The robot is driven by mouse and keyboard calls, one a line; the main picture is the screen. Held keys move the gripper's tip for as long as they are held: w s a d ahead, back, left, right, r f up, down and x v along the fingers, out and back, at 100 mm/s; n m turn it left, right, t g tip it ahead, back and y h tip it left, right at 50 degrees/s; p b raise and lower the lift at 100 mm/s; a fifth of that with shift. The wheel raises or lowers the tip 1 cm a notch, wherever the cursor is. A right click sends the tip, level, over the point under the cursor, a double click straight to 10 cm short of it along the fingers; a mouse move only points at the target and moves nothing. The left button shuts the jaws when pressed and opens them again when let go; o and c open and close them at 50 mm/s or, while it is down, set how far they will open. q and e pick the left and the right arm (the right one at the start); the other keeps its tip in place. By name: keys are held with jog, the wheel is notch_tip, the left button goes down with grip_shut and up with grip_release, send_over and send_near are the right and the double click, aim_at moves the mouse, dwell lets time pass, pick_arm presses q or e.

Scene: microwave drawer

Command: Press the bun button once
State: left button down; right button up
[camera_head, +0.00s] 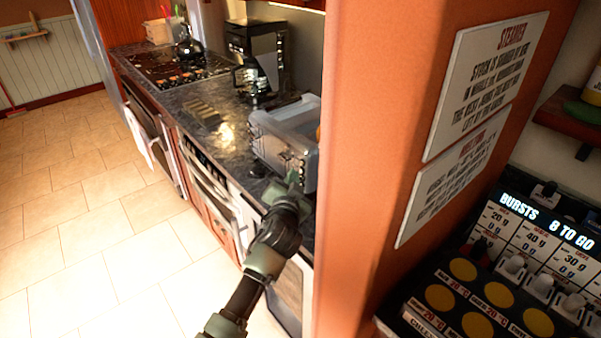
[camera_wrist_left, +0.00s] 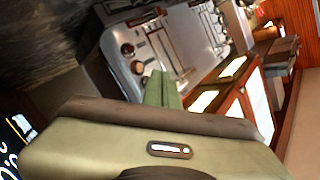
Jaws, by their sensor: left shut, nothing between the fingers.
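A silver toaster (camera_head: 283,125) stands on the dark counter at the near end, beside the orange wall. In the left wrist view the toaster (camera_wrist_left: 185,40) shows its control panel with round knobs (camera_wrist_left: 138,67) and small buttons. Their labels are too small to read, so I cannot tell which is the bun button. My left gripper (camera_head: 293,180) is shut and empty, its tips at the toaster's front panel. In the left wrist view its green fingers (camera_wrist_left: 161,82) point at the panel; I cannot tell whether they touch it. My right gripper is not in view.
The orange wall (camera_head: 375,120) with signs stands close on the right. A black and steel coffee maker (camera_head: 257,55) stands behind the toaster. A control panel with yellow buttons (camera_head: 463,269) is at lower right. The tiled floor (camera_head: 90,220) on the left is clear.

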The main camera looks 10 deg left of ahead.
pick_arm(q)
jog(key=shift+w+d, duration=0.25)
jog(key=shift+w, duration=0.05)
dwell(0.8)
dwell(0.3)
jog(key=shift+s+a, duration=0.5)
jog(key=shift+s, duration=0.15)
jog(key=shift+p, duration=0.35)
jog(key=s+a+p, duration=0.1)
jog(key=s, duration=0.1)
jog(key=s+a+p, duration=0.1)
jog(key=s+a, duration=0.1)
dwell(0.6)
